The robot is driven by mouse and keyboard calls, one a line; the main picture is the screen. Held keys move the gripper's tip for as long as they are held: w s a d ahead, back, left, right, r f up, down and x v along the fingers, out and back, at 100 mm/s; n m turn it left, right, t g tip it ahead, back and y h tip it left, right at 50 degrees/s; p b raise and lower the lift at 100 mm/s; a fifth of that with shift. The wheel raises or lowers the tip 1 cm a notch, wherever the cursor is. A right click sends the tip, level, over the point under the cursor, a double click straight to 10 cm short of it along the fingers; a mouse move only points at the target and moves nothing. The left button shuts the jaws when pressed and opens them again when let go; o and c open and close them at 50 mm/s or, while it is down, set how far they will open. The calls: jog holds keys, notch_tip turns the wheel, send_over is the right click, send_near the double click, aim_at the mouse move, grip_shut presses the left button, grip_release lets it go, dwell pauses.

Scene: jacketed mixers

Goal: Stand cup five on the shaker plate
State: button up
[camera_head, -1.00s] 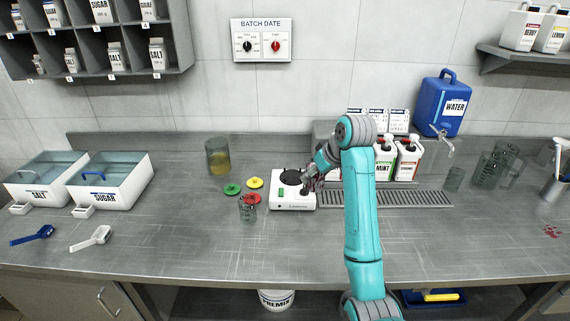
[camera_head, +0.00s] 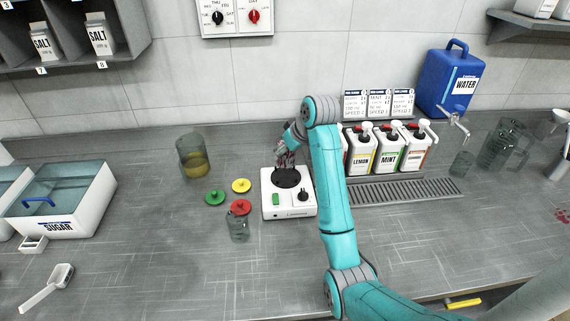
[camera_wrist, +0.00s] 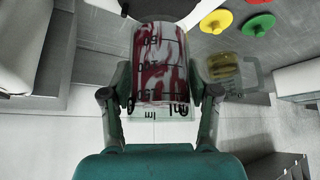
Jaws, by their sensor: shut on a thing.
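My gripper (camera_head: 286,157) is right over the shaker's round black plate (camera_head: 287,178), which tops a white unit (camera_head: 288,208) with a green button and a black knob. In the wrist view my gripper (camera_wrist: 165,95) is shut around a clear graduated cup (camera_wrist: 160,62) with red and white streaked contents. The cup's far end lies against the dark plate (camera_wrist: 100,6) at the top of that view. I cannot tell whether they touch. No number five can be read on the cup. In the head view the cup is mostly hidden by the gripper.
Green (camera_head: 215,198), yellow (camera_head: 241,185) and red (camera_head: 240,207) lids lie left of the shaker. A clear cup (camera_head: 238,228) stands in front of them, a beaker of yellow liquid (camera_head: 194,160) behind. Syrup jugs (camera_head: 389,150) stand to the right.

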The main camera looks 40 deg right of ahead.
aim_at(286, 163)
jog(key=shift+f, duration=2.4)
jog(key=shift+f, duration=0.1)
jog(key=o, duration=1.4)
